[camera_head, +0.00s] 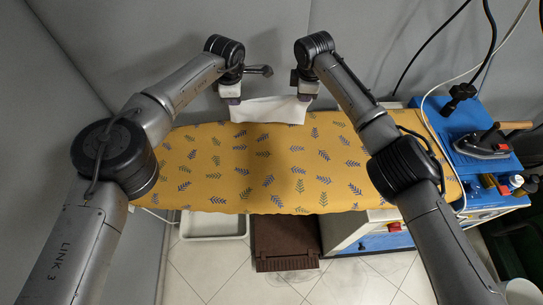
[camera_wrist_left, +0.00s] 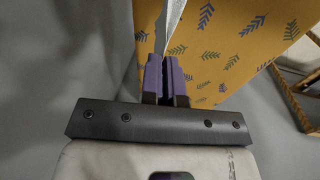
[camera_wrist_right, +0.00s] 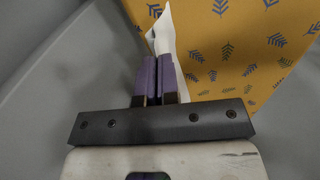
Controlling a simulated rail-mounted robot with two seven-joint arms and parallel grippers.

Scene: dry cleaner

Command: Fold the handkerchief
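The white handkerchief (camera_head: 268,110) hangs stretched between my two grippers at the far edge of the yellow leaf-patterned ironing board (camera_head: 240,165). Its lower part meets the board's far edge; I cannot tell how much of it lies on the board. My left gripper (camera_head: 232,100) is shut on one corner area; in the left wrist view the cloth (camera_wrist_left: 172,28) rises from between the purple fingers (camera_wrist_left: 167,62). My right gripper (camera_head: 305,97) is shut on the other side; in the right wrist view the cloth (camera_wrist_right: 164,38) runs from between its fingers (camera_wrist_right: 160,65).
A blue cart (camera_head: 465,140) stands at the right with an iron (camera_head: 483,146) on it, and cables hang above it. A grey wall is close behind the board. A light tray (camera_head: 213,226) and a brown slatted piece (camera_head: 285,243) are below. The board's patterned top is clear.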

